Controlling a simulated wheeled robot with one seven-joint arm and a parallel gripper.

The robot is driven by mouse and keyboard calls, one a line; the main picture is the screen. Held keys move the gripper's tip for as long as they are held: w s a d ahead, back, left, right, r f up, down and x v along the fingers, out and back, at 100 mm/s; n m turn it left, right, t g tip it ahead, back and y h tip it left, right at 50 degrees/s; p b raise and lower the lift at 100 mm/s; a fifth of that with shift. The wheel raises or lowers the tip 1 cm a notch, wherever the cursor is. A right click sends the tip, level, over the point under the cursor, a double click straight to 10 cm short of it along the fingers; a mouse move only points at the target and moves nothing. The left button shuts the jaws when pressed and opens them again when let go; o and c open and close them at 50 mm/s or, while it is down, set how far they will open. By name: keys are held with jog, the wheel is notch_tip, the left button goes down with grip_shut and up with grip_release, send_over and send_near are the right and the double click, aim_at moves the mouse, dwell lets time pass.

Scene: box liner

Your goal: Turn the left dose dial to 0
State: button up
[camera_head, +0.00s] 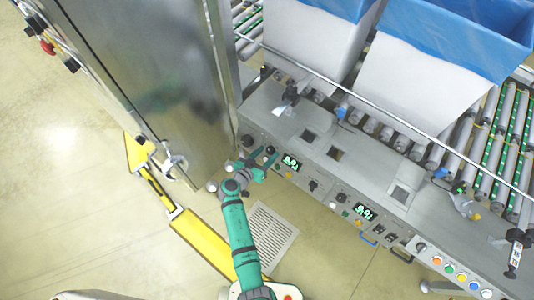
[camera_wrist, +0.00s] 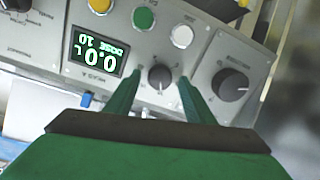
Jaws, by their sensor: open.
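The dose dial (camera_wrist: 160,77) is a small dark round knob on the grey panel, right of a lit display (camera_wrist: 97,53) in the wrist view. A light mark shows on its face, but the scale figures around it are too small to read surely. My gripper (camera_wrist: 160,82) is open, with one green finger on each side of this dial and a visible gap to it. I cannot tell how deep the fingertips reach. In the head view, my gripper (camera_head: 266,158) is at the panel's left part, beside the left display (camera_head: 291,161), and the dial is not clearly visible there.
A larger black knob (camera_wrist: 230,85) sits right of the dial. Green (camera_wrist: 144,18) and white (camera_wrist: 182,36) buttons are above it. A second display (camera_head: 364,212) is farther right on the panel. A metal cabinet (camera_head: 150,70) stands close left of my arm.

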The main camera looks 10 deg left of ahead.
jog(key=shift+w+f, duration=0.1)
jog(key=shift+c, duration=0.7)
jog(key=c, duration=0.9)
jog(key=shift+w, duration=0.1)
